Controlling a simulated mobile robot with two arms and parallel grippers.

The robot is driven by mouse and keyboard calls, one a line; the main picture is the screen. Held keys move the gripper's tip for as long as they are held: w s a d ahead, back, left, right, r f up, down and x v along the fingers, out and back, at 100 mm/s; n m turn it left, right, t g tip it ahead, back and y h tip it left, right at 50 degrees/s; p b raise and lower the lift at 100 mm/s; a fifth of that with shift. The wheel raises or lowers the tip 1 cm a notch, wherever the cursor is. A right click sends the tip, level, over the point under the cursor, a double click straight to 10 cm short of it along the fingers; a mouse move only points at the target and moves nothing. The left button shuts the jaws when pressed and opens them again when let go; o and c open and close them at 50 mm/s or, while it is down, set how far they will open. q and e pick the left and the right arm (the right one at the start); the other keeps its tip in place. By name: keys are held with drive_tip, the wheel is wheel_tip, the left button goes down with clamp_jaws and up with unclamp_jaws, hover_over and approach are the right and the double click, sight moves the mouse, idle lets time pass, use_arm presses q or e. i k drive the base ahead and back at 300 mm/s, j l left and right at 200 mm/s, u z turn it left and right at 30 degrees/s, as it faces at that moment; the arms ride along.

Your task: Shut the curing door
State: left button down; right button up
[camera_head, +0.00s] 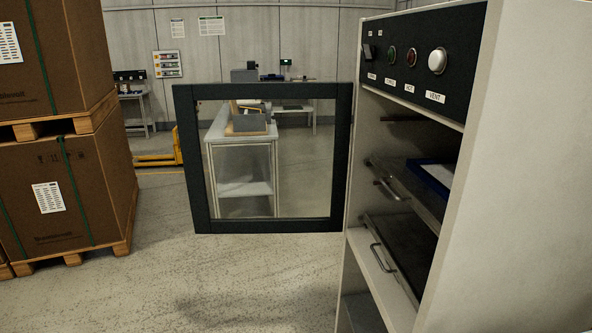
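The curing door (341,160) is a dark square frame with a clear window. It stands wide open, swung out to the left from the front edge of the white curing cabinet (520,190). The cabinet's open front shows shelves with a pull-out tray (410,190) holding a blue-rimmed item (432,178), and a lower tray (400,250) with a metal handle. The door's handle, if any, cannot be made out. Neither of my grippers is in view.
Strapped cardboard boxes (60,190) on wooden pallets stand at the left. A black control panel (415,58) with buttons tops the cabinet. A white bench (240,150) stands behind the door. The floor (220,285) in front is clear.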

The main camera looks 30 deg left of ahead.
sight(184, 95)
drive_tip(key=i+j+u, duration=0.25)
drive_tip(key=j+u, duration=0.2)
drive_tip(key=j, duration=0.2)
drive_tip(key=i+j+u, duration=0.85)
drive_tip(key=j, duration=0.2)
drive_tip(key=i+j+u, duration=0.45)
drive_tip(key=i+u, duration=0.45)
drive_tip(key=i+z, duration=0.4)
drive_tip(key=i+j+z, duration=0.4)
drive_tip(key=i, duration=0.2)
drive_tip(key=i+z, duration=0.15)
drive_tip(key=z, duration=0.3)
drive_tip(key=i+z, duration=0.15)
drive_tip(key=z, duration=0.3)
drive_tip(key=i+z, duration=0.15)
drive_tip(key=z, duration=0.35)
drive_tip(key=i+z, duration=0.15)
drive_tip(key=z, duration=0.3)
drive_tip(key=i+j+z, duration=0.1)
drive_tip(key=z, duration=0.35)
drive_tip(key=i+z, duration=0.15)
drive_tip(key=z, duration=0.25)
drive_tip(key=i+j+z, duration=0.1)
drive_tip(key=z, duration=0.25)
drive_tip(key=i+j+z, duration=0.15)
drive_tip(key=z, duration=0.25)
drive_tip(key=j+z, duration=0.35)
drive_tip(key=k+j+z, duration=0.1)
drive_tip(key=k+j, duration=0.5)
drive_tip(key=k, duration=0.1)
